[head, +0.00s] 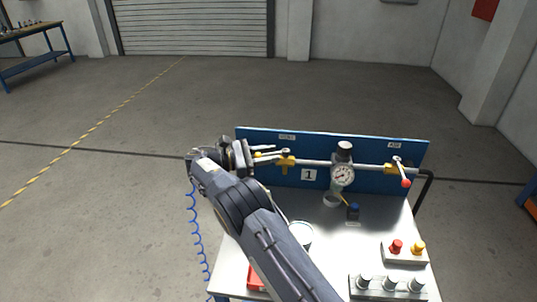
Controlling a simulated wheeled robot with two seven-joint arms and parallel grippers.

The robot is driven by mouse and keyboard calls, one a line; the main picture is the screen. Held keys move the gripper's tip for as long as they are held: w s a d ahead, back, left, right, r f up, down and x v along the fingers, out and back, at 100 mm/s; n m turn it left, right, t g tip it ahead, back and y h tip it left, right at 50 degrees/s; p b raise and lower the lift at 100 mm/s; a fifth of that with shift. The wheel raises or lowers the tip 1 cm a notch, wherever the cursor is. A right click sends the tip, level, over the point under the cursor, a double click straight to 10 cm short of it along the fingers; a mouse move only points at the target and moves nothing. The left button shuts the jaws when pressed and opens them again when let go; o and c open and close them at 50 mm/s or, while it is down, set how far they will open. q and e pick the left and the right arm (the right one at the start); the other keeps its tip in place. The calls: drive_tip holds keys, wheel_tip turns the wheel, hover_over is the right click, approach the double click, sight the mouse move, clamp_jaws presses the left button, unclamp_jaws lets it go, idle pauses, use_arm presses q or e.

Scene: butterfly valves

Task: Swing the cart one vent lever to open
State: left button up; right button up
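Cart one (232,275) has a grey top and an upright blue panel (320,180) with a "1" plate (309,175). A pipe crosses the panel. The vent valve (286,161) is a yellow body at the pipe's left end, under a small label that I cannot read clearly. Its lever is mostly hidden by my gripper; a yellow bit (258,154) shows at the fingers. My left gripper is out of view.
A second yellow valve with a red-tipped lever (405,183) is at the pipe's right end. A gauge (343,175) sits mid-pipe. Open floor lies behind.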

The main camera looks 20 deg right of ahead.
drive_tip(key=shift+w+a+b, duration=0.2)
drive_tip(key=shift+a, duration=1.1)
drive_tip(key=shift+w+a+b, duration=0.2)
drive_tip(key=shift+a, duration=1.1)
drive_tip(key=shift+w+a+b, duration=0.2)
drive_tip(key=shift+a, duration=1.1)
